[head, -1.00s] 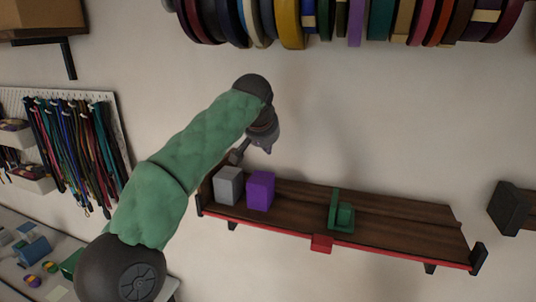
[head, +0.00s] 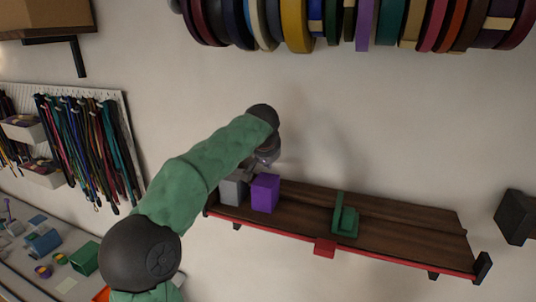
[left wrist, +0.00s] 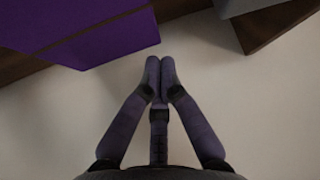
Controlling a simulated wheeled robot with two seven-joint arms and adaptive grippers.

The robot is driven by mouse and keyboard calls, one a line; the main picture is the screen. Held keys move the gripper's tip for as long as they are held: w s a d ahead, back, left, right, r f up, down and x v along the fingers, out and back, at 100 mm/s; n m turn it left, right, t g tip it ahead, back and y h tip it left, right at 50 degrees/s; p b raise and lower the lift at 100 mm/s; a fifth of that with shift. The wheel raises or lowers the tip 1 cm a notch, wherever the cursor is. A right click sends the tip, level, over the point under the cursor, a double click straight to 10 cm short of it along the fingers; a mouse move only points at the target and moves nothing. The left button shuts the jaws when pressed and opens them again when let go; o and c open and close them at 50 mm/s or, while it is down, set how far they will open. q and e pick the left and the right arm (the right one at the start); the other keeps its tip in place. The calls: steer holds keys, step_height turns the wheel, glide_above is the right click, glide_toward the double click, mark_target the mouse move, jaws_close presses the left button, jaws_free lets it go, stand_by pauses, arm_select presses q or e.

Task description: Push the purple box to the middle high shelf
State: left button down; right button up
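The purple box (head: 265,193) stands on the left part of the brown high shelf (head: 295,221), just right of a grey box (head: 233,190). My left gripper (left wrist: 161,68) is shut with its fingertips together and nothing between them. In the head view it hangs at the wall side of the two boxes, its fingers largely hidden. In the left wrist view the purple box (left wrist: 85,38) lies upper left of the fingertips, close but seemingly apart from them. The grey box (left wrist: 232,6) shows at the upper right edge. My right gripper is not in view.
A green stepped object (head: 344,216) stands on the shelf right of the purple box, with bare board between. The shelf has a red front edge with a red tab (head: 325,248). Colourful spools (head: 297,25) hang above. Cords (head: 85,150) hang on the left.

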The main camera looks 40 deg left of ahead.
mark_target(267, 174)
arm_select(q)
steer(key=shift+s+d, duration=0.85)
steer(key=shift+s, duration=0.3)
steer(key=shift+s, duration=0.1)
steer(key=shift+s+d+f+b, duration=0.15)
steer(key=shift+s+d+b, duration=0.3)
steer(key=shift+s+b, duration=0.15)
steer(key=shift+s, duration=0.1)
steer(key=shift+r, duration=0.2)
